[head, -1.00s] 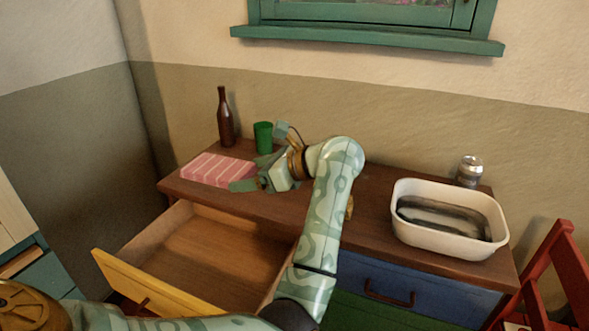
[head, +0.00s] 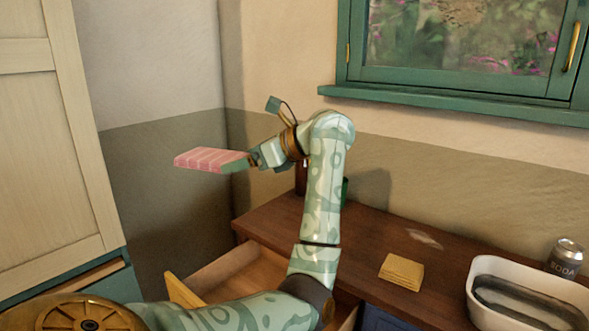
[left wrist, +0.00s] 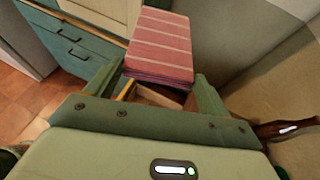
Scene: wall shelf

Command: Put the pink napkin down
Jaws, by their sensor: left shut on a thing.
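The pink napkin (head: 205,158), a folded striped pad, is held in the air left of the wooden counter (head: 300,225), above the level of its top. My left gripper (head: 238,163) is shut on its right end in the head view. In the left wrist view, the napkin (left wrist: 160,45) sticks out beyond the fingers of my left gripper (left wrist: 158,88). My right gripper is not in view.
An open drawer (head: 235,272) juts from the counter's left. A brown bottle (head: 301,178) and green cup (head: 345,190) are partly hidden by my arm. A yellow folded cloth (head: 401,272), white basin (head: 482,312) and soda can (head: 565,258) are at right.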

